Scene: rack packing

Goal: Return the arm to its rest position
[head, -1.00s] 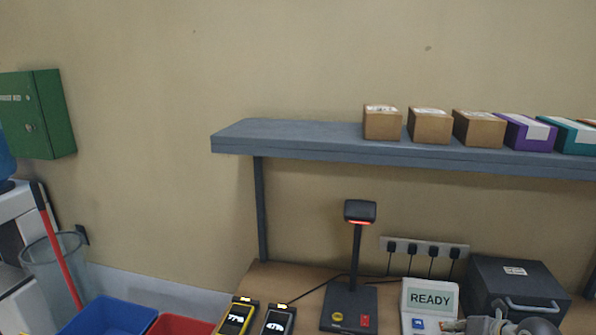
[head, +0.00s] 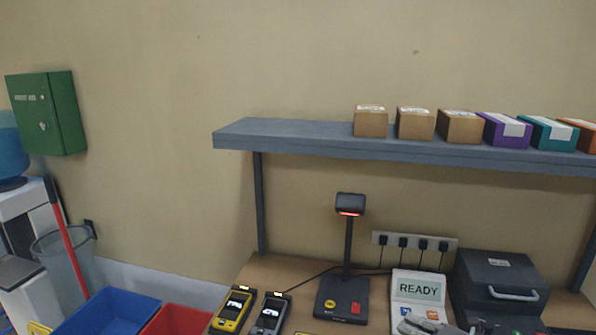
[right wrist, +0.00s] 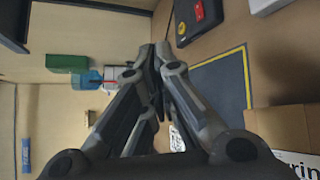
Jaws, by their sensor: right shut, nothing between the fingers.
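My right gripper (head: 428,325) shows at the bottom edge of the head view, in front of the white READY display (head: 418,290), and is partly cut off. In the right wrist view my right gripper (right wrist: 154,50) has its grey fingers together with nothing between them. My left gripper is in neither view.
A scanner stand (head: 346,260), two handheld devices (head: 234,309) and a dark case (head: 500,284) stand on the bench. Several boxes (head: 416,122) line the shelf (head: 290,137) above. Blue (head: 108,312) and red (head: 176,321) bins are left. A cardboard box (right wrist: 282,130) is near the gripper.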

